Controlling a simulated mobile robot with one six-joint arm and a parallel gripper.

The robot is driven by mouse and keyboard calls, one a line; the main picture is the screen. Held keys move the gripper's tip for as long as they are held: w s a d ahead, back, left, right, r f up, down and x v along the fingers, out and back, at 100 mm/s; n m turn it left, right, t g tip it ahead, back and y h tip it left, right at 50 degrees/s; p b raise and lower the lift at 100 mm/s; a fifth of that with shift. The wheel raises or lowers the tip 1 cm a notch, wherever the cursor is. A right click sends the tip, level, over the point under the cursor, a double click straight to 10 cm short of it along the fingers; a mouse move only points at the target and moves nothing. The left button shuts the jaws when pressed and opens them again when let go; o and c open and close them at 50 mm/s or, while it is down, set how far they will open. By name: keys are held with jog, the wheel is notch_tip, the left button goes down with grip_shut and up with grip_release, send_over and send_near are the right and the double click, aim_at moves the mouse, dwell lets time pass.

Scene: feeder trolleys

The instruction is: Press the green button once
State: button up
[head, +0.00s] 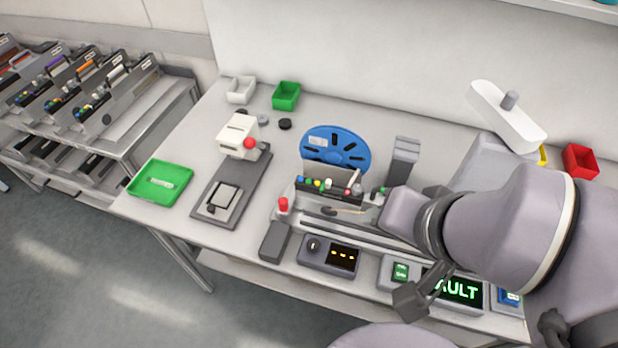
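A green button (400,272) with pale markings sits on a grey control box at the front edge of the table. Beside it on the right, a display (462,290) shows green letters, "AULT" visible, its left end hidden by my gripper. My gripper (410,302) is a dark grey shape just in front of and below the green button in the picture. A small gap shows between them, but I cannot tell the height. The finger opening is not clear, and I see nothing held.
A knob box with an orange display (343,256) stands left of the button. Behind are a feeder with coloured buttons (325,187), a blue reel (336,149) and a red-topped post (283,204). A blue-screened unit (510,298) is at right. My arm covers the right side.

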grip_shut()
dwell(1.5)
